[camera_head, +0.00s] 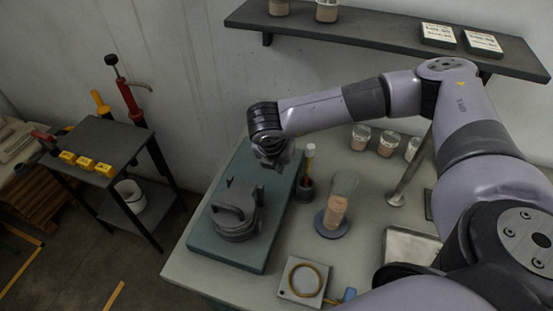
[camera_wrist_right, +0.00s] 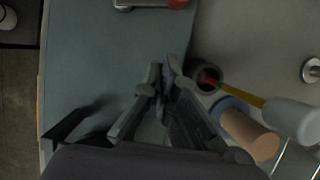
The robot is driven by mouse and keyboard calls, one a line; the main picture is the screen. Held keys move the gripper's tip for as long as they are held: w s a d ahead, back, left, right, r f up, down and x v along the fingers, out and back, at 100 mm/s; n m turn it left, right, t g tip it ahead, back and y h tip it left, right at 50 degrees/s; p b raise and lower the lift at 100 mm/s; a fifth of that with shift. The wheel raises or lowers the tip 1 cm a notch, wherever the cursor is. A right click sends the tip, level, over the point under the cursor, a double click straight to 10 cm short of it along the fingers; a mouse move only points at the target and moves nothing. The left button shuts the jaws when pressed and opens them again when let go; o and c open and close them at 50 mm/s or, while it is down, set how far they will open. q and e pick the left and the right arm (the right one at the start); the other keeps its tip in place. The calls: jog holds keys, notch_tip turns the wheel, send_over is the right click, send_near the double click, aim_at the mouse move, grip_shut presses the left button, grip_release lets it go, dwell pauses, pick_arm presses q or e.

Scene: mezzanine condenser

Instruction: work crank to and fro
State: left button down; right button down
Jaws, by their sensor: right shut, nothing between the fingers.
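My right gripper (camera_head: 279,165) hangs above the far part of a teal base plate (camera_head: 205,240). Its fingers (camera_wrist_right: 160,88) are together and empty. A metal piece with a red end (camera_wrist_right: 160,3), perhaps the crank, is cut off by the top edge of the wrist view, beyond the fingertips and apart from them. I cannot make it out in the head view, where my gripper and wrist cover that part of the plate. A dark grey device with a rounded body (camera_head: 236,215) stands on the near part of the plate. My left gripper is out of view.
A dark cup (camera_head: 305,190) holding a white-topped stick and a flask (camera_head: 338,205) on a round base stand right of the plate. A square block with a ring (camera_head: 302,280) lies near the front. Jars (camera_head: 387,143) stand behind. A shelf (camera_head: 370,37) hangs above.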

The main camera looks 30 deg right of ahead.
jog(key=shift+x, duration=1.25)
jog(key=shift+w+d+r+p, duration=0.3)
jog(key=shift+w+d+p, duration=0.15)
jog(key=shift+w+d, duration=0.45)
jog(key=shift+w+d+f, duration=0.1)
jog(key=shift+w+d, duration=0.2)
jog(key=shift+d, duration=0.25)
jog(key=shift+d+f, duration=0.1)
